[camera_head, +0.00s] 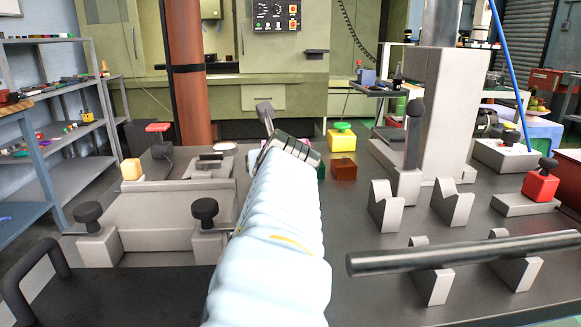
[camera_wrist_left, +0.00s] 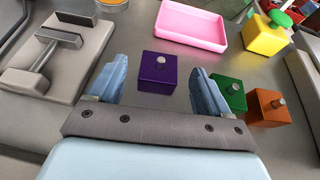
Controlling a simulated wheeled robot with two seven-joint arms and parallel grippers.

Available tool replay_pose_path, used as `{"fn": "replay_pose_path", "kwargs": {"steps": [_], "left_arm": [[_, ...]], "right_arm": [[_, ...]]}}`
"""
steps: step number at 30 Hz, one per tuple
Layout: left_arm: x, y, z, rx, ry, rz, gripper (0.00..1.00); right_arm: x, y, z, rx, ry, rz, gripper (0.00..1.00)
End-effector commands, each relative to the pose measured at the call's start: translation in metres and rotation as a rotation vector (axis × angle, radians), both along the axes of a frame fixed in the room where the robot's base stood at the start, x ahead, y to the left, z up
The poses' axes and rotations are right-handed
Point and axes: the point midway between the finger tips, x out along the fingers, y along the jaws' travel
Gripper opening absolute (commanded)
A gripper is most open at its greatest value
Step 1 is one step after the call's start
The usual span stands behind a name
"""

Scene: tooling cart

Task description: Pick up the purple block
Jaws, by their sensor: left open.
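My left gripper (camera_wrist_left: 158,68) is open, with one blue finger on each side of the block in that picture. The block appears between and slightly beyond the fingers, and I see no contact. In the head view my left gripper (camera_head: 268,120) is at the end of the white-sleeved arm, which hides the purple block. My right gripper is in neither view.
A green block (camera_wrist_left: 229,92) stands close beside the right finger, with an orange-brown block (camera_wrist_left: 267,107) next to it. A pink tray (camera_wrist_left: 190,24) and a yellow block (camera_wrist_left: 266,36) lie beyond. A grey fixture (camera_wrist_left: 52,48) is at left. Grey V-supports (camera_head: 384,209) stand at right.

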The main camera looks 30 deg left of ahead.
Motion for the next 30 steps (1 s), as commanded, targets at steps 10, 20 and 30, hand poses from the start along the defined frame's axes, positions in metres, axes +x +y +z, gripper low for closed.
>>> {"fn": "replay_pose_path", "kwargs": {"steps": [10, 20, 30], "left_arm": [[0.0131, 0.0091, -0.0102, 0.001, -0.002, 0.0, 0.79], [0.0128, 0.009, -0.0101, 0.0, -0.001, 0.0, 0.43], [0.0128, 0.009, -0.0097, 0.0, -0.002, 0.0, 0.17]], "right_arm": [[0.0003, -0.0003, -0.0011, 0.0, -0.001, 0.0, 0.43], [0.0004, -0.0002, -0.001, 0.0, -0.001, 0.0, 0.43], [0.0004, -0.0001, -0.001, 0.0, -0.001, 0.0, 0.43]]}}
